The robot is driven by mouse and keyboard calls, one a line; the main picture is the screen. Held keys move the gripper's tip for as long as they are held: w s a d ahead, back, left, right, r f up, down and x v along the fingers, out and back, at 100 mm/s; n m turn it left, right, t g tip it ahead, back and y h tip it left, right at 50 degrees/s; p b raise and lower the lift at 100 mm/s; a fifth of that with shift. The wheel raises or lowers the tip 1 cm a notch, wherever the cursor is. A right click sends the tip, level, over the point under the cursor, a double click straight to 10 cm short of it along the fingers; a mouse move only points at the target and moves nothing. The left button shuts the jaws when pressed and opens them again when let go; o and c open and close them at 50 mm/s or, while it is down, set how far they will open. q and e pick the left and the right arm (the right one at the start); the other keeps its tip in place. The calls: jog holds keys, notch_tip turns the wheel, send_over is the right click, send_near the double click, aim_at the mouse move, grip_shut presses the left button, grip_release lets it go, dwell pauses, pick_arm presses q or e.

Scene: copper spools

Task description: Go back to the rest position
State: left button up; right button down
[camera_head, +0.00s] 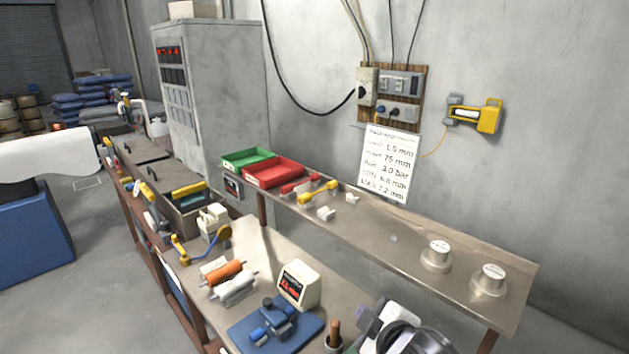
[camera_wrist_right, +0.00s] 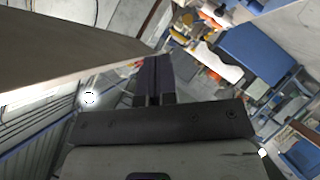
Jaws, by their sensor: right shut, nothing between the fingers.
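My right gripper (camera_wrist_right: 153,62) shows in the wrist view with its two dark fingers together and nothing between them. It is clear of the things on the bench, and a large flat panel edge (camera_wrist_right: 75,52) lies to its left in that view. In the head view an orange roll (camera_head: 222,272) and a white roll (camera_head: 235,289) lie side by side on the lower bench. My left gripper is not in the head view. A grey and black part at the bottom right of the head view is cut off, and I cannot tell its jaws.
A raised metal shelf (camera_head: 385,238) holds a green tray (camera_head: 247,159), a red tray (camera_head: 274,173) and two labelled white cylinders (camera_head: 437,256). Below stand a small display (camera_head: 298,284) and a blue-based fixture (camera_head: 250,335). Open floor (camera_head: 95,265) lies left of the bench.

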jog(key=s+d+f+m+g+h, duration=0.1)
jog(key=s+d+f+m+h, duration=0.2)
jog(key=s+d+f+m, duration=0.8)
jog(key=s+d+f+g, duration=0.1)
jog(key=s+f+g, duration=0.3)
jog(key=s+f, duration=0.7)
jog(key=s+f+g, duration=0.4)
jog(key=s+f, duration=0.4)
jog(key=s, duration=0.6)
notch_tip(320, 180, up, 35)
jog(key=p, duration=3.5)
jog(key=shift+w+h, duration=0.25)
jog(key=shift+h, duration=0.15)
jog(key=shift+f, duration=0.1)
